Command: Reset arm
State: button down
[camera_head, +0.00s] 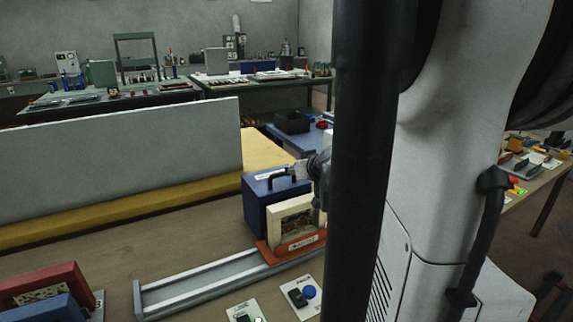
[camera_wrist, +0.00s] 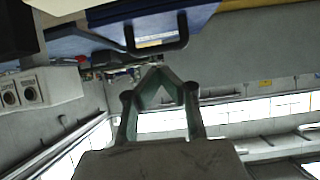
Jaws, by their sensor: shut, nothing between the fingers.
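My gripper (camera_wrist: 162,72) is shut and empty, its fingertips meeting in the middle of the wrist view. In the head view only part of it (camera_head: 306,170) shows, beside the handle of a blue box, and a dark post hides the rest. The blue box (camera_head: 256,212) stands upright on the bench with a black handle (camera_head: 284,174). In the wrist view the handle (camera_wrist: 157,47) lies just beyond my fingertips. I see no part of the handle between the fingers.
A cream frame (camera_head: 284,217) on an orange base stands in front of the blue box, at the end of a grey rail (camera_head: 200,282). Push-button boxes (camera_head: 308,292) sit nearby. Red and blue frames (camera_head: 60,283) stand at lower left. A grey panel (camera_head: 120,155) runs behind.

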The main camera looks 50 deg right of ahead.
jog(key=shift+s+a+f, duration=0.1)
jog(key=shift+s+a, duration=0.15)
jog(key=shift+s, duration=0.45)
jog(key=shift+s+a+f, duration=0.1)
jog(key=shift+s+a, duration=0.1)
jog(key=shift+s, duration=0.5)
jog(key=w+a+n+g+y, duration=0.1)
jog(key=w+a+n+y, duration=0.1)
jog(key=a, duration=1.1)
jog(key=w+a+n+y, duration=0.1)
jog(key=a+y, duration=0.2)
jog(key=a, duration=1)
jog(key=s+a+f+n+g+h, duration=0.1)
jog(key=s+a+g, duration=0.2)
jog(key=s+a, duration=1.1)
jog(key=shift+s+f+g, duration=0.35)
jog(key=shift+s+g, duration=0.05)
jog(key=shift+s, duration=0.7)
jog(key=shift+a, duration=0.1)
